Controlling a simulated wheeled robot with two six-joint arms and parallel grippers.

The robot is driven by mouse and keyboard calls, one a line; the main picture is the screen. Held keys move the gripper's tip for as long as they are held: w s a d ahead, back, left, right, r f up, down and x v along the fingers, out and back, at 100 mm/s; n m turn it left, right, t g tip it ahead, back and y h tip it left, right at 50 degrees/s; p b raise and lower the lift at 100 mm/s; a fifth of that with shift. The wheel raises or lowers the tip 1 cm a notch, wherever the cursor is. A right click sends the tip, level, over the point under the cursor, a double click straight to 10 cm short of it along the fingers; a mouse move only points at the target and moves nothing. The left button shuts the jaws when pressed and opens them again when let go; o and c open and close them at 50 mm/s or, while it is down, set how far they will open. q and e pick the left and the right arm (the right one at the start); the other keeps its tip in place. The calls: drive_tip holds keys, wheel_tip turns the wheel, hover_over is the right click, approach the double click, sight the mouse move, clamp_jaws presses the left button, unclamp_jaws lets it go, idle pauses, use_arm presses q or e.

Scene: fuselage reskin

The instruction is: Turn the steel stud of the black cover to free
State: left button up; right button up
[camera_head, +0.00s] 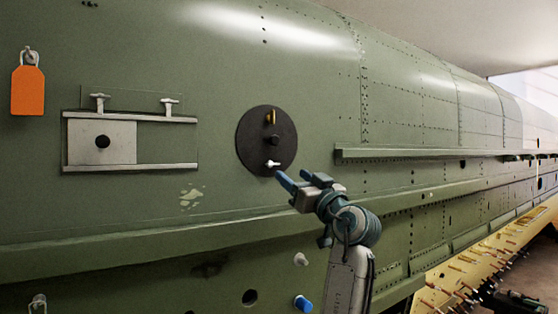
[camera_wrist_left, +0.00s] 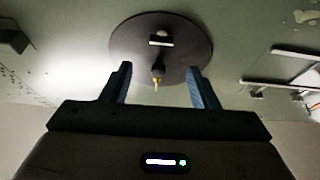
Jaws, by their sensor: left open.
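The round black cover (camera_head: 253,150) sits on the green fuselage skin. Its steel stud (camera_head: 272,164) is at the bottom of the disc, with a black central knob (camera_head: 274,140) and a brass stud (camera_head: 271,117) above. My left gripper (camera_head: 294,178) is open and empty, just below and right of the steel stud, with its blue fingers toward the cover. In the left wrist view the cover (camera_wrist_left: 130,38) lies beyond the fingers. The steel stud (camera_wrist_left: 161,40) shows above the line between the fingertips there, apart from them. My right gripper is not in view.
A railed frame with a grey sliding plate (camera_head: 120,150) is left of the cover. An orange tag (camera_head: 28,91) hangs at far left. A long green ledge (camera_head: 440,153) juts out at right. A blue peg (camera_head: 303,303) and a pale peg (camera_head: 301,259) stick out below.

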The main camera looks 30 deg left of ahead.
sight(273, 165)
use_arm(q)
drive_tip(key=p+x, duration=0.1)
drive_tip(key=x, duration=0.1)
drive_tip(key=p+x, duration=0.1)
drive_tip(key=x, duration=0.2)
drive_tip(key=f+p+x, duration=0.1)
drive_tip(key=x, duration=0.1)
drive_tip(key=shift+a, duration=0.5)
drive_tip(key=shift+w+a+r, duration=0.1)
drive_tip(key=shift+a+r, duration=0.05)
drive_tip(key=shift+r, duration=0.1)
drive_tip(key=c, duration=1)
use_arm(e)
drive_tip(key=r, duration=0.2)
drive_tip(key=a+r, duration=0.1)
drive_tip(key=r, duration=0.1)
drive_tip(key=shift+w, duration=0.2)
